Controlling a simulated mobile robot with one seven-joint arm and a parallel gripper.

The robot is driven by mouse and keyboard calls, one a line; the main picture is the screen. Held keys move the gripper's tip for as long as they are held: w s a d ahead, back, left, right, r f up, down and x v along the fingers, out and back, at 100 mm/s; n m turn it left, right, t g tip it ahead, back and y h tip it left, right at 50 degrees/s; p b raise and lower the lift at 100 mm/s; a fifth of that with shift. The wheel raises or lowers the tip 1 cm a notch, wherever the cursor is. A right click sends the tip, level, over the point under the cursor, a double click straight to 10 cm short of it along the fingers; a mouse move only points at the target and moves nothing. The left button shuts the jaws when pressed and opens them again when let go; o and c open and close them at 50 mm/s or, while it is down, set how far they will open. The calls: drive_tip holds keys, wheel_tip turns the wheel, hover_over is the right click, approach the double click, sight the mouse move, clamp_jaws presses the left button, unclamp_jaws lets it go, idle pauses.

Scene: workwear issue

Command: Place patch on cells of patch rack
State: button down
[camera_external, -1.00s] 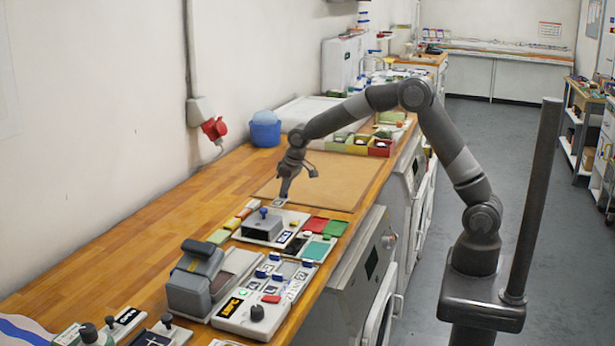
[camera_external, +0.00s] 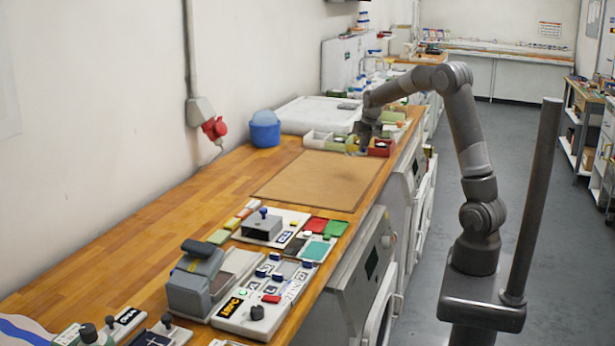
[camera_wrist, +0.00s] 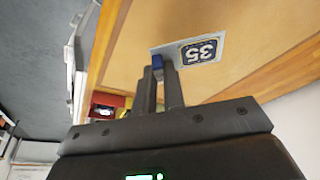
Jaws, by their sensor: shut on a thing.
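A dark blue patch marked 35 (camera_wrist: 200,51) lies on a light grey plate with a blue grip piece in the wrist view. My gripper (camera_wrist: 163,75) is shut on that blue grip piece and carries the patch. In the external view my gripper (camera_external: 362,146) is at the row of small coloured bins, above or in front of it; I cannot tell the height. The row, which looks like the patch rack, has a white bin (camera_external: 317,140) at left and a red bin (camera_external: 380,147) at right. My gripper hides its middle part.
A brown mat (camera_external: 310,182) lies clear in front of the bins. A white tray (camera_external: 315,110) and a blue tub (camera_external: 265,130) stand behind. The left bench strip is free.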

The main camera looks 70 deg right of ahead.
hover_over(334, 180)
drive_tip(key=s+a, duration=0.1)
wheel_tip(334, 180, down, 7)
drive_tip(key=shift+r, duration=0.1)
drive_tip(key=shift+f, duration=2.05)
drive_tip(key=c, duration=1.5)
unclamp_jaws()
drive_tip(key=shift+f, duration=0.1)
